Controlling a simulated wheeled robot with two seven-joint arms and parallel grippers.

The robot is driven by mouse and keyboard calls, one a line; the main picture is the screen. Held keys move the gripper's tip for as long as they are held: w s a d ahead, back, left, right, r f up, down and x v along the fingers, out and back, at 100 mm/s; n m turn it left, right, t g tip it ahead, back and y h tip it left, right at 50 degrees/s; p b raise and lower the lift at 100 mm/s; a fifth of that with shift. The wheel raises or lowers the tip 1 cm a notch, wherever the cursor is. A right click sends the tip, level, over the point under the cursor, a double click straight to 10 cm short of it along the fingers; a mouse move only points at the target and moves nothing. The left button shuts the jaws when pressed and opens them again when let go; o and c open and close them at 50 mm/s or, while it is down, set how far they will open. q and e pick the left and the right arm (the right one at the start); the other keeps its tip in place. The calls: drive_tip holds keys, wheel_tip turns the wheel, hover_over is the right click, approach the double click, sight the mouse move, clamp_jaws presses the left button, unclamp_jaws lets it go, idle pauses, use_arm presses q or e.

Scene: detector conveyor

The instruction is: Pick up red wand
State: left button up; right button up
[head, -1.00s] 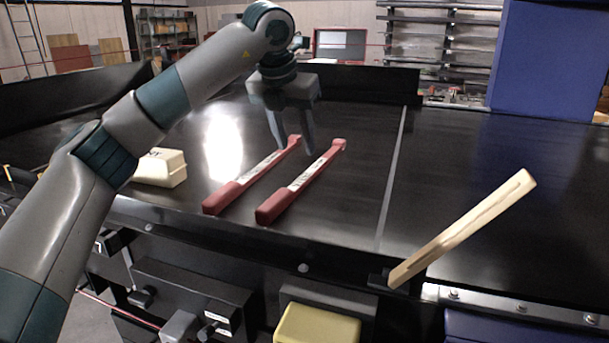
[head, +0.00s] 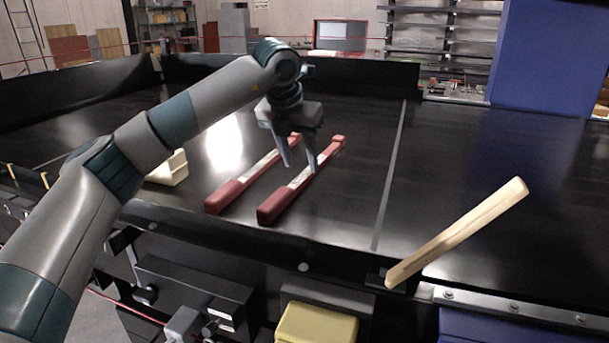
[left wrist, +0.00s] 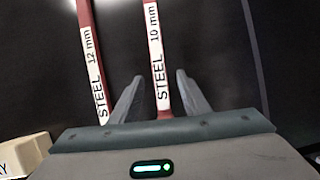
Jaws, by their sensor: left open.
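Two red wands lie side by side on the black conveyor. The right wand (head: 284,202) has a white label reading "STEEL 10 mm" in the left wrist view (left wrist: 157,60). The left wand (head: 229,194) is labelled "STEEL 12 mm" and also shows in the left wrist view (left wrist: 94,75). My left gripper (head: 299,168) is open and points down over the right wand. In the left wrist view its fingers (left wrist: 159,82) stand on either side of the 10 mm wand. I cannot tell how far above the belt the fingertips are. My right gripper is not in view.
A cream block (head: 168,172) sits on the conveyor behind my left arm. A pale wooden stick (head: 460,232) rises at a slant by the conveyor's front edge. A yellow box (head: 317,325) is below. The belt right of the wands is clear.

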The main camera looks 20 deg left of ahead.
sight(304, 174)
use_arm(q)
drive_tip(key=shift+w+f+p, duration=0.25)
drive_tip(key=shift+f+p, duration=0.05)
drive_tip(key=shift+p, duration=0.05)
drive_tip(key=shift+p+x, duration=0.55)
drive_tip(key=shift+x, duration=0.5)
drive_tip(key=shift+w+f, duration=0.3)
drive_tip(key=shift+f, duration=0.35)
drive_tip(key=shift+c, duration=0.7)
clamp_jaws()
